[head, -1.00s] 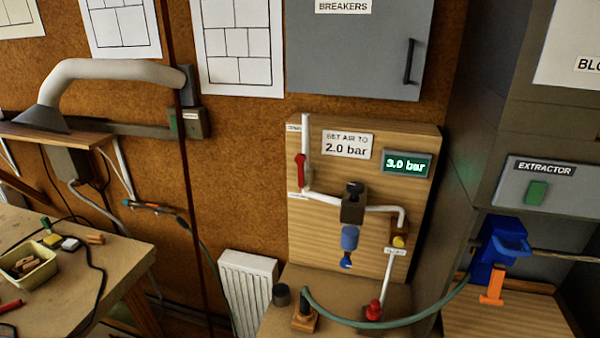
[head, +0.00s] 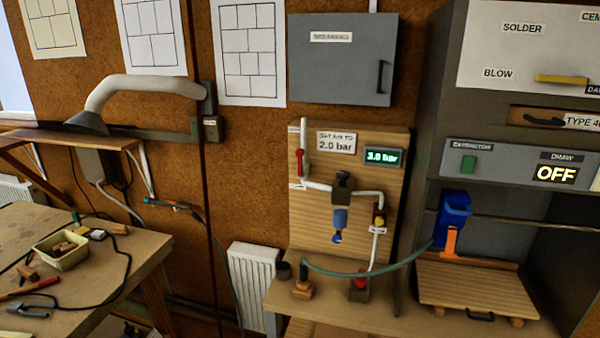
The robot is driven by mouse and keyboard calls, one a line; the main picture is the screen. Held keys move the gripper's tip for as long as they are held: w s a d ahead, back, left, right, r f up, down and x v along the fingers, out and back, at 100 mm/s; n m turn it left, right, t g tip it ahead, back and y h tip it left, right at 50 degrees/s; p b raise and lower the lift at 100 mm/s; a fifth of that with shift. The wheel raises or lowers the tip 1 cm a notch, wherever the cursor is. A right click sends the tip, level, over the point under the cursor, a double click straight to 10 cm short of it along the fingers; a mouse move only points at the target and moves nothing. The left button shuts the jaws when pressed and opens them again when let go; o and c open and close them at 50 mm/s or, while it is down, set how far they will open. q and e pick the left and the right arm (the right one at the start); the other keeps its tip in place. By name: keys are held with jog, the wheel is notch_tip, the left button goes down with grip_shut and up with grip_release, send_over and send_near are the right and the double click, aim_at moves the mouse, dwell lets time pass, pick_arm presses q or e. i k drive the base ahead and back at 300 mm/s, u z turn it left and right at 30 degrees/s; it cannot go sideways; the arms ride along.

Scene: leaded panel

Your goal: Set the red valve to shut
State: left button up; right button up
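The red valve (head: 299,163) is a small red lever on the white vertical pipe at the left of a wooden panel (head: 398,150). Its lever stands upright, roughly in line with the pipe. Small labels sit above and below it, too small to read. A green display (head: 383,156) on the panel appears to read 3.0 bar, beside a sign (head: 337,142) saying to set air to 2.0 bar. Neither of my grippers is in view.
A dark regulator with a blue bowl (head: 340,218) and a yellow fitting (head: 379,220) are right of the valve. A green hose (head: 385,271) loops over the bench below. A workbench with tools (head: 140,250) is at left, an extractor cabinet (head: 500,163) at right.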

aim_at(299, 152)
jog(key=u, duration=0.15)
jog(key=k, duration=0.35)
jog(key=z, duration=1.3)
jog(key=i, duration=1.3)
jog(key=u, duration=0.25)
